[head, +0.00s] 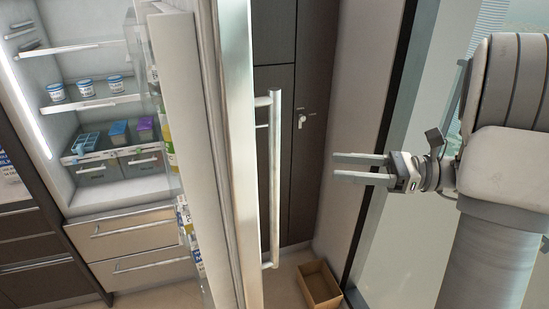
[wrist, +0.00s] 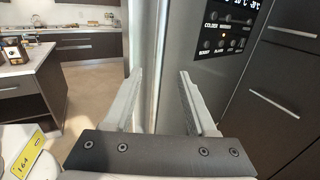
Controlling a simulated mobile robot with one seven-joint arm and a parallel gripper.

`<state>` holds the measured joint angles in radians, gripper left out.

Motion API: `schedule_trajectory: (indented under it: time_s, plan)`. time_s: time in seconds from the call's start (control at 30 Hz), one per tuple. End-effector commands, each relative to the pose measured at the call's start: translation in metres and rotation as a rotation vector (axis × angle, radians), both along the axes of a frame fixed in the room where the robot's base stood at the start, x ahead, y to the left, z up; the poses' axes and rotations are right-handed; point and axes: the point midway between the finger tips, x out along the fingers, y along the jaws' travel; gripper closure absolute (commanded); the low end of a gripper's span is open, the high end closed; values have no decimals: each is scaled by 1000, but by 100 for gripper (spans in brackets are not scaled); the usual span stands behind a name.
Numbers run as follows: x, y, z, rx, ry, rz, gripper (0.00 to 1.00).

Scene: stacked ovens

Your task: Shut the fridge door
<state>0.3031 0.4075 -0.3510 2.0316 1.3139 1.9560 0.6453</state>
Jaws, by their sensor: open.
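The fridge door (head: 240,150) stands wide open in the head view, seen nearly edge-on, with bottles and packs in its inner shelves. Its long vertical bar handle (head: 274,180) is on the outer face. The lit fridge interior (head: 95,120) shows to the left. My gripper (head: 335,166) is open and empty, to the right of the handle and apart from it in the picture, with its fingers pointing left. In the wrist view the open fingers (wrist: 160,76) have a grey metallic surface with a control panel (wrist: 232,30) beyond them. Contact with the door cannot be seen.
Dark tall cabinets (head: 305,110) stand behind the door. An open cardboard box (head: 319,285) is on the floor below my gripper. A window (head: 420,120) is at the right. The wrist view shows a counter (wrist: 30,90) and open floor at left.

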Motion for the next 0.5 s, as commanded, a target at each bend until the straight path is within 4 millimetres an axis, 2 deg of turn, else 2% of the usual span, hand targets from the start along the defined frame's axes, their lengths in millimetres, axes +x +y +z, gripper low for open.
schedule_trajectory:
  time_s: [0.03, 0.1, 0.5]
  plan:
    - [2, 14, 2, 0, 1, 6, 43]
    - [4, 29, 3, 0, 1, 6, 43]
    - [19, 110, 2, -1, 0, 5, 43]
